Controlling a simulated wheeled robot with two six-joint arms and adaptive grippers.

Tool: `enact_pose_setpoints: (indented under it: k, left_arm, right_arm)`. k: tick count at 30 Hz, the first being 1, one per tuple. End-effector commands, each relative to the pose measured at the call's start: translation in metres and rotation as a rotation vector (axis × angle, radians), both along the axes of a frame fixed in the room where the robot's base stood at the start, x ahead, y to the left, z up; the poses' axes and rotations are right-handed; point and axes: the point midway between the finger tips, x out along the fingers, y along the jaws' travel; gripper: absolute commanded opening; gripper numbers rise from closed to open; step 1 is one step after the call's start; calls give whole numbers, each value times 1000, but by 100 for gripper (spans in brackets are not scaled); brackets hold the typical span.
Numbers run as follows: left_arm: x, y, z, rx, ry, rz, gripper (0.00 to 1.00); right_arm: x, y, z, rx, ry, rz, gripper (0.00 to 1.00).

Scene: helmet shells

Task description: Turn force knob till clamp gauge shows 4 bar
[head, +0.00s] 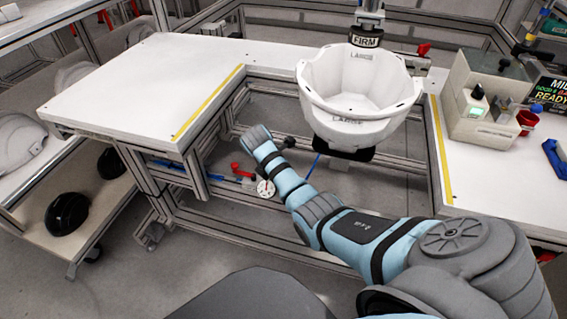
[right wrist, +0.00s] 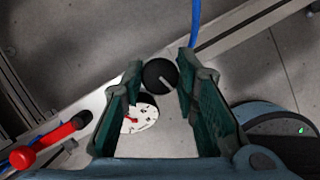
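The force knob (right wrist: 160,76) is a round black knob with a pale pointer line, seen in the right wrist view. My right gripper (right wrist: 161,69) is open, with its two fingers on either side of the knob and visible gaps between. How deep the fingers reach around it I cannot tell. The white clamp gauge (right wrist: 140,117) lies just below the knob, partly covered by the left finger; its red needle shows but the numbers are too small to read. The gauge also shows in the head view (head: 266,188). There my right arm hides its own fingers. My left gripper is not in view.
A red lever (right wrist: 45,148) is left of the gauge. A blue hose (right wrist: 195,25) runs near the knob. A white helmet shell (head: 350,100) sits in the fixture above. White tabletops (head: 140,90) flank the gap, and a grey tester box (head: 485,95) stands at right.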

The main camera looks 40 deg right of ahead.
Motion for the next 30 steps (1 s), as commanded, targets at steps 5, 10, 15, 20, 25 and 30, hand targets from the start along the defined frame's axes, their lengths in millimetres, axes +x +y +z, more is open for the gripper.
enact_pose_setpoints:
  k: [5, 10, 15, 20, 25, 30]
  left_arm:
    - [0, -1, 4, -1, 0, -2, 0]
    - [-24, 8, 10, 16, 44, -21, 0]
    - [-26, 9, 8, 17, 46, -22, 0]
    - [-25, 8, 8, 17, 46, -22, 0]
    - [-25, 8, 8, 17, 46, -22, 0]
    - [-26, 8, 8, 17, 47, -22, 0]
  right_arm:
    - [-1, 0, 1, 1, 5, -23, 0]
    - [0, -1, 2, 1, 8, -180, 0]
    - [-1, -1, -1, -1, 6, -266, 0]
    - [-1, -1, -1, -1, 6, -266, 0]
    - [-1, -1, -1, -1, 5, -264, 47]
    - [0, 0, -1, -1, 4, -262, 47]
